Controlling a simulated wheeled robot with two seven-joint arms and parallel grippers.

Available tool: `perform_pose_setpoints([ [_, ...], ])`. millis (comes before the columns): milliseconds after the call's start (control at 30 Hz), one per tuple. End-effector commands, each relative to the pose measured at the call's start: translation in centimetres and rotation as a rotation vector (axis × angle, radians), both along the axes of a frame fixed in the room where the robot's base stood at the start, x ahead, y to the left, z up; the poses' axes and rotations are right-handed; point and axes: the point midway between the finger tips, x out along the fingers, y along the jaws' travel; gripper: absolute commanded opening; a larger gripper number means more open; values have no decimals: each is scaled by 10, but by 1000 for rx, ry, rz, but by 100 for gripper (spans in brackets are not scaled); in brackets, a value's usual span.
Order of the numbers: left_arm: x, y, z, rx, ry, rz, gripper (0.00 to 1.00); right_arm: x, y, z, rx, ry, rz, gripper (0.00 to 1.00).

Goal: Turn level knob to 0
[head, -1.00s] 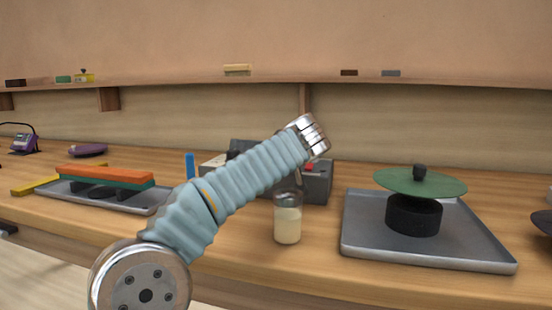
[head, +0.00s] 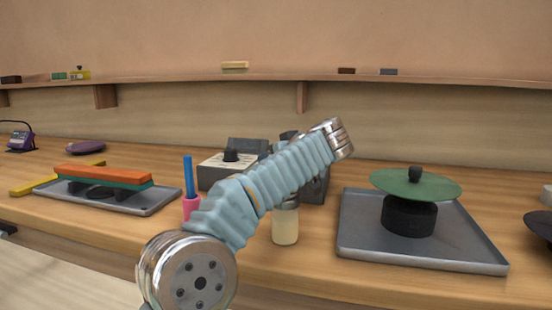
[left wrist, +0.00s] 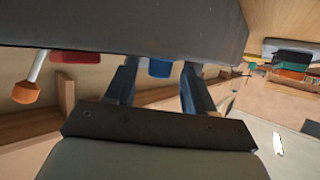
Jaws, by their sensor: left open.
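A grey box with a cream top panel (head: 213,164) stands behind my left arm in the head view. A black knob (head: 231,155) rises from that panel; its setting is unreadable. My left arm hides much of the box. The left gripper is mostly hidden behind the arm in the head view. In the left wrist view, which looks upside down, its two fingers (left wrist: 158,88) are apart with nothing gripped. A dark body fills the top there, with a blue part (left wrist: 160,68) between the fingers, a red part (left wrist: 75,57) and an orange-tipped lever (left wrist: 27,91) alongside. My right gripper is out of view.
A jar (head: 285,226) stands close in front of the box. A pink cup with a blue stick (head: 190,177) is left of my arm. A tray (head: 450,254) with a black pot and green lid is right; a tray with planks (head: 150,204) is left.

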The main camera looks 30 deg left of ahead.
Motion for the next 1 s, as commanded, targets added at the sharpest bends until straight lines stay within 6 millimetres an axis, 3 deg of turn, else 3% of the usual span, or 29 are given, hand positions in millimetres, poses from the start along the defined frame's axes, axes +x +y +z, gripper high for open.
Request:
perform_pose_setpoints([
  [267, -9, -17, 8, 0, -3, -4, 54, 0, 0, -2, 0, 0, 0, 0],
  [700, -55, -96, 46, 0, -2, -4, 54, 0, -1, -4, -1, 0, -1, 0],
  [1000, -65, -110, 53, 0, 0, 1, 54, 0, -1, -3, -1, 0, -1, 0],
])
